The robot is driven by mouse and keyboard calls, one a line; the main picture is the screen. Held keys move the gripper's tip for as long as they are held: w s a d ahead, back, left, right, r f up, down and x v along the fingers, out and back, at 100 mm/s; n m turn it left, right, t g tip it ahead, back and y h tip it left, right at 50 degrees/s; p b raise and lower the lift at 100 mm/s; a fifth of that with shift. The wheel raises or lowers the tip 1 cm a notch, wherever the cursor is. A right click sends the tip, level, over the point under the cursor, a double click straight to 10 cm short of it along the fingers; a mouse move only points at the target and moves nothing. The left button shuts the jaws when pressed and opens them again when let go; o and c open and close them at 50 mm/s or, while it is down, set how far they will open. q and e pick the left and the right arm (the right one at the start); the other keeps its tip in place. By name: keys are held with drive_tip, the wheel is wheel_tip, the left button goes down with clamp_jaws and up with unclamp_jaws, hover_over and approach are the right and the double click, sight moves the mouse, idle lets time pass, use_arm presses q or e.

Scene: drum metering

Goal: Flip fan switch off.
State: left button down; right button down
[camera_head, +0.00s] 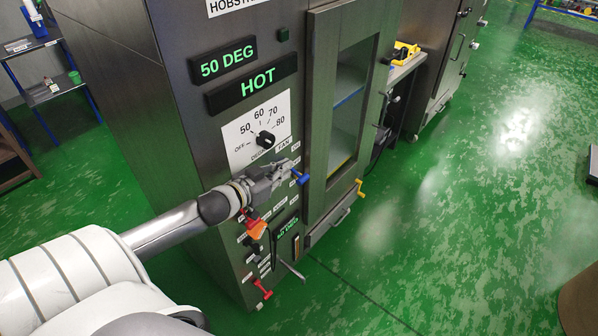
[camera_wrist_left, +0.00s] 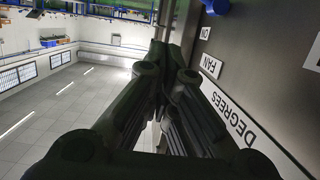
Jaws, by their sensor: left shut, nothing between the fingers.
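The fan switch appears to be the blue lever (camera_head: 300,177) on the front of the steel cabinet, below the FAN label (camera_head: 283,144). A blue part (camera_wrist_left: 215,6) shows at the top edge of the left wrist view, past the ON and FAN labels. My left gripper (camera_head: 287,168) is shut and empty in front of the panel, with its fingertips close to the blue lever. I cannot tell whether they touch. The gripper (camera_wrist_left: 162,52) fills the middle of the left wrist view. The arm hides part of the panel. My right gripper is not in view.
The cabinet carries a dial (camera_head: 265,139), a HOT display (camera_head: 252,88) and a 50 DEG display (camera_head: 222,60). Orange (camera_head: 256,229) and red (camera_head: 262,289) levers sit below.

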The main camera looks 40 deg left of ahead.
use_arm(q)
hover_over(299, 179)
drive_tip(key=shift+s+d+f+p, duration=0.1)
drive_tip(key=shift+d+f+p, duration=0.1)
drive_tip(key=shift+f, duration=0.2)
drive_tip(key=shift+s+d+f+p, duration=0.1)
drive_tip(key=shift+f+p, duration=0.05)
drive_tip(key=shift+f, duration=0.25)
wheel_tip(299, 179, down, 3)
drive_tip(key=shift+r, duration=0.1)
drive_tip(key=shift+s+a+f, duration=0.1)
drive_tip(key=shift+f, duration=0.55)
drive_tip(key=shift+f+m+b, duration=0.3)
drive_tip(key=shift+f+b, duration=0.1)
drive_tip(key=shift+f, duration=0.3)
drive_tip(key=shift+s+f+m+y, duration=0.15)
drive_tip(key=shift+f+m+y, duration=0.25)
drive_tip(key=shift+m, duration=0.2)
drive_tip(key=shift+f, duration=0.1)
